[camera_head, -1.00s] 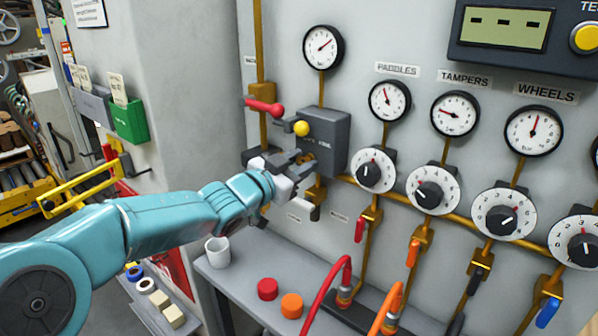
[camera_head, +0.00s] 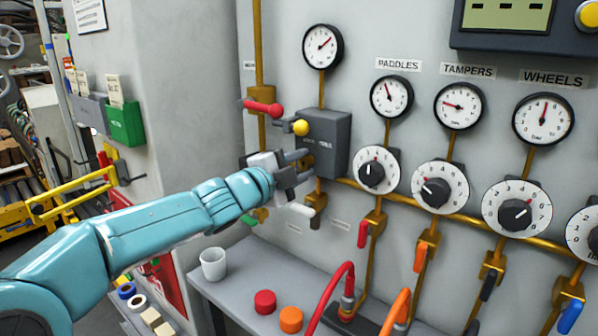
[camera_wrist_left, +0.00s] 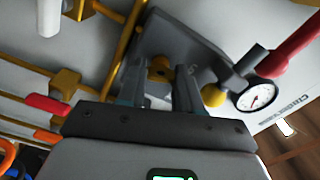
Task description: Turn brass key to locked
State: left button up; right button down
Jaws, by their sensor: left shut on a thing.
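The brass key (camera_wrist_left: 160,70) sits at the face of a dark grey box (camera_head: 330,140) on the wall. In the head view only a bit of brass shows beside my fingers, and the key's angle cannot be told. My left gripper (camera_head: 303,163) reaches the box's left face from the left, its fingers shut on the key. In the left wrist view its two fingers (camera_wrist_left: 158,95) point at the brass part, which shows between and beyond their tips. My right gripper is not in view.
A yellow knob (camera_head: 301,127) and a red-handled valve (camera_head: 263,107) are close above the gripper. A white-handled valve (camera_head: 316,200) is just below. Dials and gauges fill the wall to the right. A white cup (camera_head: 213,264) and red and orange caps stand on the shelf below.

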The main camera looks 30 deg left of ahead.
pick_arm(q)
jog(key=m+b, duration=0.1)
jog(key=m, duration=0.2)
jog(key=shift+m, duration=0.5)
jog(key=o, duration=1)
jog(key=shift+o, duration=0.2)
jog(key=s+a, duration=0.1)
jog(key=s, duration=1.5)
jog(key=shift+a+p, duration=0.15)
jog(key=shift+p, duration=0.3)
jog(key=shift+s+f, duration=0.1)
jog(key=shift+s, duration=0.1)
